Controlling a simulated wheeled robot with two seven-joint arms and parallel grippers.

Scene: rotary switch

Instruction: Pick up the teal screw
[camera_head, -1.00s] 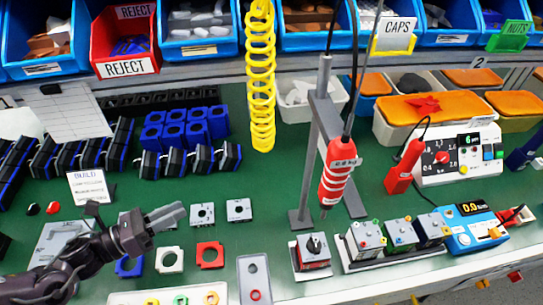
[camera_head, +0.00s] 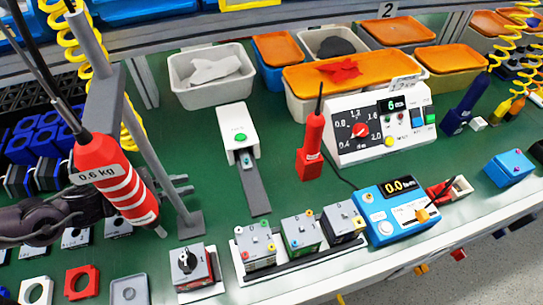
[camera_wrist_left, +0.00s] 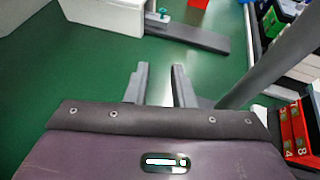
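A small teal piece, which looks like the teal screw (camera_head: 247,160), sits in the mouth of a white dispenser (camera_head: 238,122) with a green button. A grey chute (camera_head: 255,190) runs forward from it. In the left wrist view the teal screw (camera_wrist_left: 163,14) is at the top, beyond my fingertips. My left gripper (camera_head: 184,184) is left of the chute, partly hidden behind the hanging red screwdriver and stand. In the wrist view my left gripper (camera_wrist_left: 160,68) has two grey fingers apart with nothing between them. My right gripper is not in view.
The red screwdriver (camera_head: 118,180) and grey stand post (camera_head: 150,140) are close to my left arm. A red handheld tool (camera_head: 311,145) stands right of the dispenser. Switch boxes (camera_head: 300,232) line the front edge. Green mat around the chute is clear.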

